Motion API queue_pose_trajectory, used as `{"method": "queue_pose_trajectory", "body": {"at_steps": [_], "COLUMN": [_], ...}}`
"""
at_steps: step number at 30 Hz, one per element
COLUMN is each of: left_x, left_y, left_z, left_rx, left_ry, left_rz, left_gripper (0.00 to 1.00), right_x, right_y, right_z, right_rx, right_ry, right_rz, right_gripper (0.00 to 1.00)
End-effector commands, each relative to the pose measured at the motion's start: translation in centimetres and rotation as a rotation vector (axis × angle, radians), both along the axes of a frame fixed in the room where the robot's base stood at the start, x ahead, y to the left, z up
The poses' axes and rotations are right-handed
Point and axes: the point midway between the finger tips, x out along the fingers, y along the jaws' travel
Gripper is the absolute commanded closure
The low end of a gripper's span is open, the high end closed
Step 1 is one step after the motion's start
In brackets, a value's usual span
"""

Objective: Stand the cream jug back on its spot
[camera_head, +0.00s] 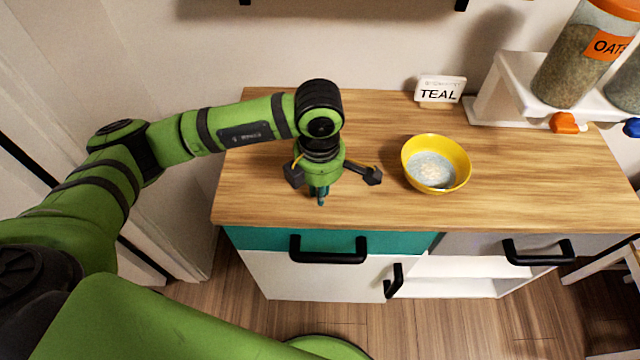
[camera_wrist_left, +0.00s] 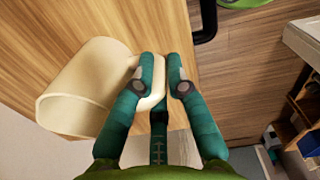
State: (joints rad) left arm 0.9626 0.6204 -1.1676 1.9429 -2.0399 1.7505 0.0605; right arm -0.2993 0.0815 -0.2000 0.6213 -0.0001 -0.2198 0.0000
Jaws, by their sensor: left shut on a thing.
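The cream jug (camera_wrist_left: 85,88) shows at the left of the left wrist view, with its open mouth toward the lower left. My left gripper (camera_wrist_left: 160,78) is shut on its handle. In the head view the same gripper (camera_head: 320,196) points down over the left front part of the wooden counter (camera_head: 265,195), and the jug is hidden behind my arm and gripper there. I cannot tell whether the jug touches the counter. My right gripper is not in view.
A yellow bowl (camera_head: 436,163) with pale contents stands right of my left gripper. A TEAL sign (camera_head: 440,91) stands at the back, left of a white shelf (camera_head: 505,85) with an OATS jar (camera_head: 572,65). The counter between bowl and right edge is clear.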

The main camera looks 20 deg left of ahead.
Motion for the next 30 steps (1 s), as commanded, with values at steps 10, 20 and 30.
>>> {"method": "queue_pose_trajectory", "body": {"at_steps": [10, 20, 30], "left_x": [0.0, 0.0, 0.1], "left_y": [0.0, 0.0, -0.1], "left_z": [-0.5, -0.6, 1.0], "left_rx": [0.0, 0.0, -0.002], "left_ry": [-0.002, 0.0, -0.005], "left_rz": [-0.001, -0.001, 0.0], "left_gripper": [1.0, 0.62, 0.62], "right_x": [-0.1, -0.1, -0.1], "right_y": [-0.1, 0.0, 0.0], "right_z": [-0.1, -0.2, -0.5], "right_rx": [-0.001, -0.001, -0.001], "right_ry": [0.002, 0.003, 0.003], "right_rz": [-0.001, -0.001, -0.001], "right_gripper": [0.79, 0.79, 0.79]}}
